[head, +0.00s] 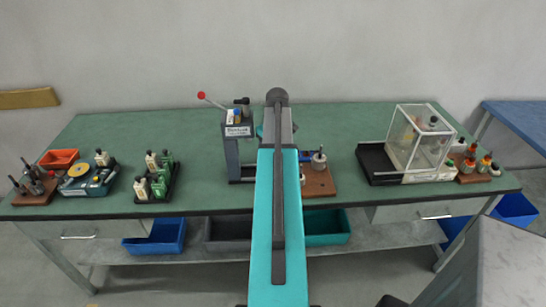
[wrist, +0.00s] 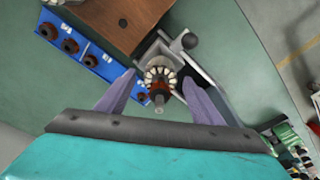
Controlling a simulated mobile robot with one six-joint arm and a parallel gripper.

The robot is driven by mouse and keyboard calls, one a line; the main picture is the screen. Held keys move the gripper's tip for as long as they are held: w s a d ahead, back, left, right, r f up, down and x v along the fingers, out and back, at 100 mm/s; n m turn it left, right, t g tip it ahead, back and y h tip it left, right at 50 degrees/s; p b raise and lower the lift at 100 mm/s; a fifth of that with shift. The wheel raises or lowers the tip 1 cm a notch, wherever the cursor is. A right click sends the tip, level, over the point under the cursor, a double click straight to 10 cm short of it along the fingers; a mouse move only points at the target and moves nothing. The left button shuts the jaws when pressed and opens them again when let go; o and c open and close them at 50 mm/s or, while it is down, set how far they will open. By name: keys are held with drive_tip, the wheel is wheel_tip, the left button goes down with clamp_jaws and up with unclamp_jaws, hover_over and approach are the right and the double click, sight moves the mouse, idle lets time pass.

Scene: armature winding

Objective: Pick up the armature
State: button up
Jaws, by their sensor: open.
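The armature (wrist: 160,77) shows in the wrist view with pale segments around its core, a reddish-brown band and a metal shaft end pointing toward the camera. It is at a grey metal fixture (wrist: 195,72) with a black knob; how it is seated there I cannot tell. My gripper (wrist: 160,80) is open, with one grey-violet finger on each side of the armature. I see no clear contact between fingers and armature. In the head view my teal arm hides the gripper and the armature.
A brown wooden block (wrist: 118,18) and a blue rack (wrist: 97,66) with several dark round parts lie close to the left finger. The head view shows a green bench (head: 100,135), a grey press (head: 232,150) left of my arm, and a clear box (head: 420,140) at right.

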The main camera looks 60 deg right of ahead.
drive_tip(key=c, duration=1.4)
drive_tip(key=shift+o, duration=0.2)
drive_tip(key=shift+r, duration=0.1)
drive_tip(key=shift+r+b, duration=1.15)
drive_tip(key=shift+r, duration=3.8)
